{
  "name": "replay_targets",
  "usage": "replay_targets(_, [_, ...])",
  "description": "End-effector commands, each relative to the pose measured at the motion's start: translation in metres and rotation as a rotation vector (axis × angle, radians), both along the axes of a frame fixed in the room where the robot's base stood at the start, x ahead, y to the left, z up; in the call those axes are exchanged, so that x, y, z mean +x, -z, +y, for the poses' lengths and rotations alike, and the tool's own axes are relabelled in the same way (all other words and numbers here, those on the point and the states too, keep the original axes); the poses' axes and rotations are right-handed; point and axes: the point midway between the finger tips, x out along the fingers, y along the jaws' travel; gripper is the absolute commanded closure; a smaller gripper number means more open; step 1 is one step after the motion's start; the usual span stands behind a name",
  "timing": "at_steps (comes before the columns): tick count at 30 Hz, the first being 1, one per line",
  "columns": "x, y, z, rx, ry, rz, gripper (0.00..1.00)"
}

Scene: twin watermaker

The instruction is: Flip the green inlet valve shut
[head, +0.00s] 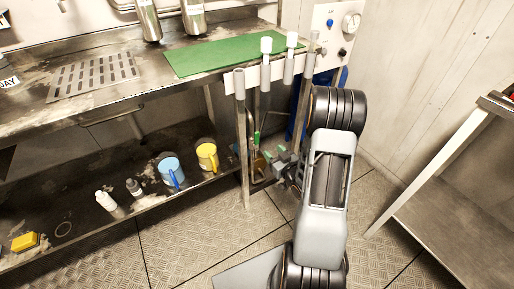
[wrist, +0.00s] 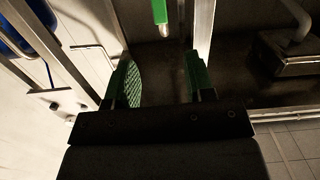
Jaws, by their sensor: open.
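The green inlet valve handle (head: 257,138) is a small upright green lever beside the steel leg at the bench's right end. In the wrist view the green handle (wrist: 160,11) hangs in at the top centre, with a pale tip, and its upper part is out of frame. My gripper (head: 268,160) is low beside the bench leg, close to the handle. In the wrist view my gripper (wrist: 163,75) is open, its green-padded fingers spread wide and nothing between them. The handle lies beyond the fingertips, apart from them. The valve body is hard to make out.
A steel bench leg (head: 241,140) stands just left of my gripper. A blue vessel (head: 298,105) is behind my arm. A yellow mug (head: 207,155) and a blue mug (head: 171,170) sit on the lower shelf. A metal table (head: 455,195) stands at right; the floor between is clear.

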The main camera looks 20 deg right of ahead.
Motion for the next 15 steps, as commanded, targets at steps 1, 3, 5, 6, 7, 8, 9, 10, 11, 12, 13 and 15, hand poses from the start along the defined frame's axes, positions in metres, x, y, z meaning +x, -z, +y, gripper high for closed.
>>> replay_targets(1, [-0.003,0.013,-0.001,0.015,0.0,-0.019,0.51])
replay_targets(3, [-0.004,0.016,-0.001,0.029,-0.005,-0.043,0.51])
replay_targets(5, [-0.002,0.018,-0.001,0.036,-0.008,-0.054,0.51])
replay_targets(6, [0.001,0.018,0.0,0.037,-0.009,-0.06,0.51])
replay_targets(7, [0.004,0.018,0.0,0.039,-0.009,-0.063,0.51])
replay_targets(8, [0.008,0.018,0.001,0.039,-0.011,-0.065,0.51])
replay_targets(9, [0.014,0.018,0.002,0.039,-0.012,-0.066,0.51])
replay_targets(10, [0.02,0.017,0.003,0.038,-0.011,-0.067,0.51])
replay_targets(11, [0.026,0.017,0.003,0.038,-0.012,-0.067,0.51])
replay_targets(12, [0.033,0.017,0.004,0.038,-0.012,-0.067,0.51])
replay_targets(13, [0.039,0.017,0.005,0.038,-0.011,-0.066,0.51])
replay_targets(15, [0.053,0.017,0.007,0.039,-0.011,-0.066,0.51])
